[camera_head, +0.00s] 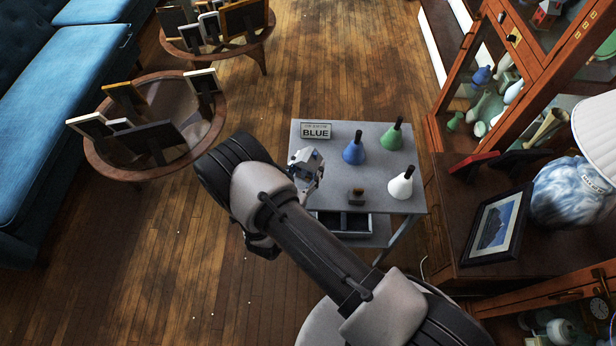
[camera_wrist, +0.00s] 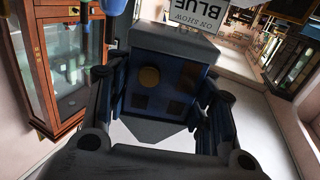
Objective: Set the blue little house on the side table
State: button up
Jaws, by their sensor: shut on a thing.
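A small blue house with a grey roof (camera_wrist: 165,80) fills the middle of the wrist view, tilted, with dark windows and a round tan spot on its wall. My gripper (camera_wrist: 160,100) is shut on it, one finger on each side. In the head view the house (camera_head: 303,158) is at the tip of my gripper (camera_head: 308,174), over the left edge of a grey table (camera_head: 400,150), apparently the side table. I cannot tell whether the house touches the tabletop. A sign reading "BLUE" (camera_head: 317,130) stands at the table's back left.
A glass cabinet (camera_head: 490,75) is at right.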

aim_at(308, 176)
jog(key=shift+f+b, duration=0.75)
jog(key=shift+f, duration=1.45)
jog(key=shift+f, duration=0.2)
jog(key=o, duration=1.3)
jog(key=shift+r, duration=0.1)
